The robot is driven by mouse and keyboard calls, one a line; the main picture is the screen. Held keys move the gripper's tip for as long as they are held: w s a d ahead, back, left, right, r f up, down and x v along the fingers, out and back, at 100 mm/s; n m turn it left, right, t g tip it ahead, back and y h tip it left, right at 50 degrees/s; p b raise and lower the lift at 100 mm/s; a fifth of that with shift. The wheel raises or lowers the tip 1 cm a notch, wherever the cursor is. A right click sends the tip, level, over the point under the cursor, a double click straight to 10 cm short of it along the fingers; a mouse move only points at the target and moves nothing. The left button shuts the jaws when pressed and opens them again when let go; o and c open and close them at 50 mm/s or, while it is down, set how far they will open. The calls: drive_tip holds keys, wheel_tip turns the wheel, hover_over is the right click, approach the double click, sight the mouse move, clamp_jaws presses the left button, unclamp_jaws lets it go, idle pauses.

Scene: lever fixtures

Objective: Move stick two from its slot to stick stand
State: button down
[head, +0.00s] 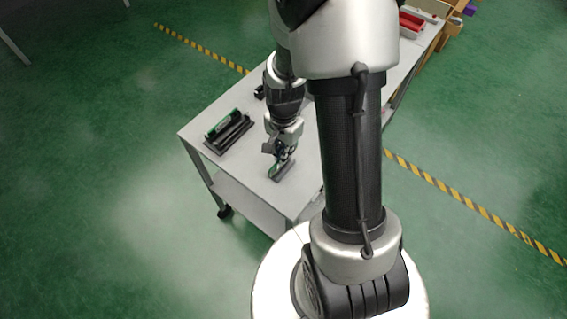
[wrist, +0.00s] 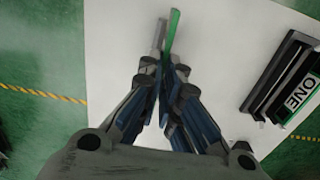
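My gripper (wrist: 163,75) points down over the table, its fingers drawn together on a green stick (wrist: 173,28). The stick's end sticks out beyond the fingertips; its label does not show. Right beside it is a narrow grey piece (wrist: 157,38), probably the stick stand. In the head view my gripper (head: 281,153) is at a low grey block with green (head: 281,169) near the table's front. I cannot tell whether the stick touches the stand or sits in it. The black slot rack (head: 229,132) is to the left, and a stick marked ONE (wrist: 300,92) lies in it.
The white table (head: 240,165) is bare around the gripper, with its front and left edges close by. A small dark object (head: 259,92) lies farther back. Red and grey bins (head: 411,24) stand at the far end. Yellow-black tape (head: 470,208) marks the green floor.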

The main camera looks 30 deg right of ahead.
drive_tip(key=shift+f+b, duration=0.75)
drive_tip(key=shift+f, duration=1.6)
drive_tip(key=shift+f, duration=0.1)
drive_tip(key=c, duration=1.8)
unclamp_jaws()
